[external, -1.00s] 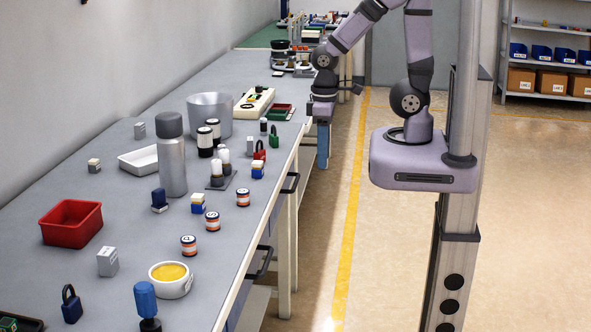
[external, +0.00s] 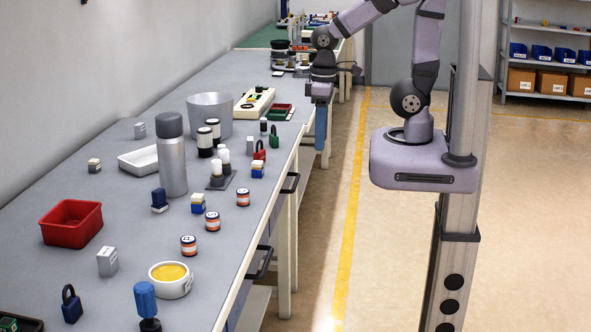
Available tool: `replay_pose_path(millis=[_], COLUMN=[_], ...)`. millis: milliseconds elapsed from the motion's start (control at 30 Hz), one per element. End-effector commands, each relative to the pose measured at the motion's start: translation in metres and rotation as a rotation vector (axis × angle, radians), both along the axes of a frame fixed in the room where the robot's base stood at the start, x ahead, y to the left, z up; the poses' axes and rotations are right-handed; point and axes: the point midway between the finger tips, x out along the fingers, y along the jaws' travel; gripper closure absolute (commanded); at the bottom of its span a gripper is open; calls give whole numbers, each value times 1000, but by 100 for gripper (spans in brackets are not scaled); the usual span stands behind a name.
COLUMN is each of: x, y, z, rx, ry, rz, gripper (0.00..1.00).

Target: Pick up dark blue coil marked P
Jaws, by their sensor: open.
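I cannot make out a dark blue coil marked P for certain; the markings are too small to read. A small dark blue part on a white and blue base (external: 159,200) stands on the bench left of centre. My gripper (external: 321,140) points down at the bench's right edge, far behind that part. It looks empty, and the gap between its fingers is not clear from here.
Close by on the grey bench (external: 110,205) are a tall grey flask (external: 171,160), a red bin (external: 71,223), several orange-banded jars (external: 212,221) and a white bowl of yellow stuff (external: 170,281). A cream box (external: 254,102) lies nearer my gripper.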

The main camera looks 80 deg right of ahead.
Motion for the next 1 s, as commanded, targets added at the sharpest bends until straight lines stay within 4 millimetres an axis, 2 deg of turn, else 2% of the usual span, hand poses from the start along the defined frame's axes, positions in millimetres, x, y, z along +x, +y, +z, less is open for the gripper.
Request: replay_pose_path(millis=[33,233,367,467,600,700,833,1000], x=[8,48,80,109,151,174,193,199], y=[8,40,72,105,167,211,264,321], z=[-8,-19,-27,-33,-38,-39,-35,-28], rx=[11,54,94,132,195,235,275,303], ry=[-17,-138,-244,-349,-535,-674,-856,-1089], rz=[19,81,129,172,231,261,289,305], gripper=[52,52,52,52,52,52,52,52])
